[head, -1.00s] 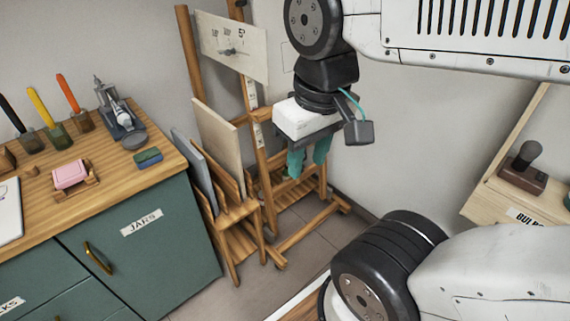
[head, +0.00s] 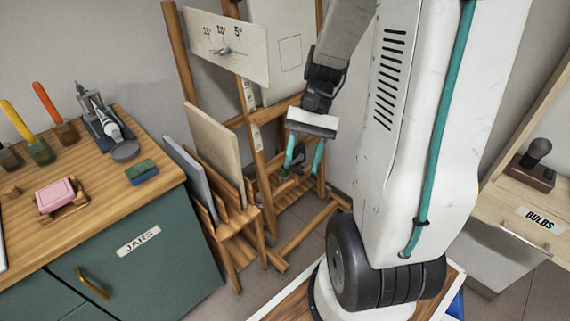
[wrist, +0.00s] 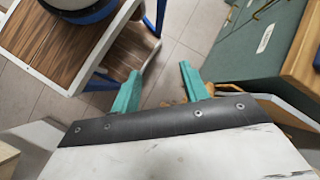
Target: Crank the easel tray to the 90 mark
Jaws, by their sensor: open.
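The wooden easel (head: 177,55) stands against the back wall in the head view. A wooden crossbar (head: 270,112), perhaps its tray, runs across it, and its post carries small pale scale labels (head: 250,96) too small to read. A small dark part (head: 284,174) shows low on the easel; I cannot tell whether it is the crank. My gripper (head: 304,160) points down in front of the easel's right side, its teal fingers open with nothing seen between them. In the wrist view my gripper (wrist: 160,88) is also open, above grey floor tiles, and no crank can be made out.
A white panel (head: 212,34) with degree marks and a pointer is on the easel. A rack with boards (head: 215,140) stands between the easel and the green cabinet (head: 150,270). A bench labelled BULBS (head: 500,205) is at the right. My arm hides much of the middle.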

